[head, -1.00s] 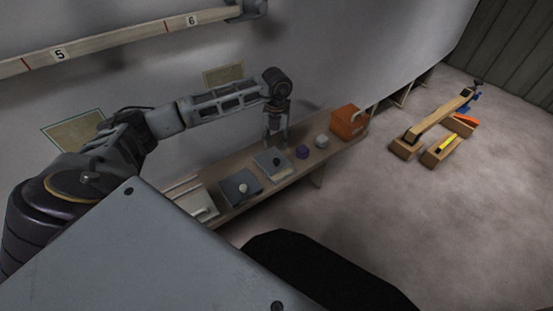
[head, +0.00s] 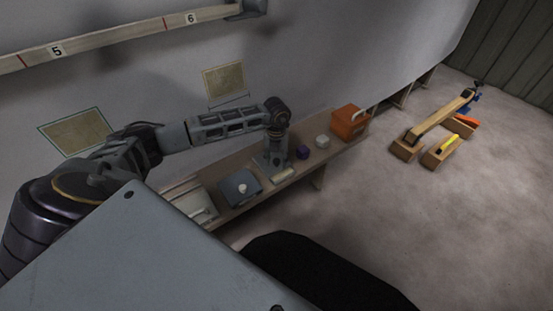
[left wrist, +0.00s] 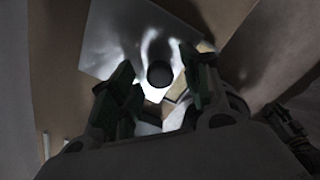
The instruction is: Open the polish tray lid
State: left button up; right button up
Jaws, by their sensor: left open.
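A shallow tray (head: 284,176) on the low bench stands under my left gripper (head: 276,158). Its grey lid (head: 262,159) appears tilted up, exposing a pale strip at the tray's front; the arm hides part of it. I cannot read a label on it. In the left wrist view the lid (left wrist: 110,45) is a pale, shiny plate with a dark round knob (left wrist: 160,74). The open fingers (left wrist: 157,80) stand either side of this knob; contact is unclear.
A blue-grey lidded tray (head: 237,184) with a white knob sits left on the bench (head: 224,213). Right are a purple item (head: 303,152), a pale round item (head: 322,142) and an orange box (head: 346,126).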

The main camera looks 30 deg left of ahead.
pick_arm(q)
jog(key=shift+c, duration=1.5)
jog(key=c, duration=0.5)
grip_shut()
jog(key=shift+w+a, duration=0.1)
jog(key=shift+a, duration=0.1)
jog(key=a, duration=0.2)
jog(key=w+a, duration=0.1)
jog(key=w+a+b, duration=0.1)
jog(key=a, duration=0.1)
jog(key=shift+w+a, duration=0.2)
jog(key=shift+a, duration=0.25)
jog(key=o, duration=0.5)
grip_release()
jog(key=shift+o, duration=1.5)
pick_arm(e)
jog(key=shift+a+r, duration=0.2)
jog(key=shift+r, duration=0.35)
jog(key=shift+a+r, duration=0.15)
jog(key=shift+r, duration=0.35)
